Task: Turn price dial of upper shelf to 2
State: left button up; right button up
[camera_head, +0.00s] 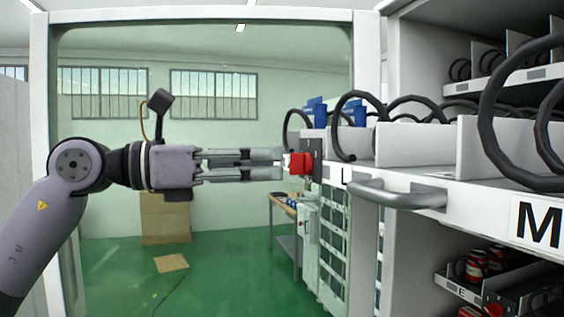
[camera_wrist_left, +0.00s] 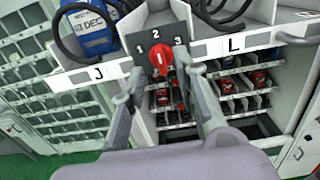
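The red price dial (camera_head: 300,163) sits on a dark plate at the left end of the upper shelf. In the left wrist view the red dial (camera_wrist_left: 161,58) has the numbers 1, 2 and 3 around its top on the plate (camera_wrist_left: 145,38). I cannot tell surely which number it points at. My left gripper (camera_head: 281,163) is level with the dial, its fingertips just in front of it. In the left wrist view the two fingers (camera_wrist_left: 158,68) are apart, one on each side of the dial, with no clear grip on it. My right gripper is not in view.
The shelf edge (camera_wrist_left: 212,48) carries labels J and L. A grey handle (camera_head: 400,196) juts from the shelf front. A lower shelf holds red cans (camera_head: 478,262). Open green floor (camera_head: 215,275) lies to the left.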

pick_arm(q)
jog(key=v, duration=0.8)
jog(key=shift+a, duration=0.1)
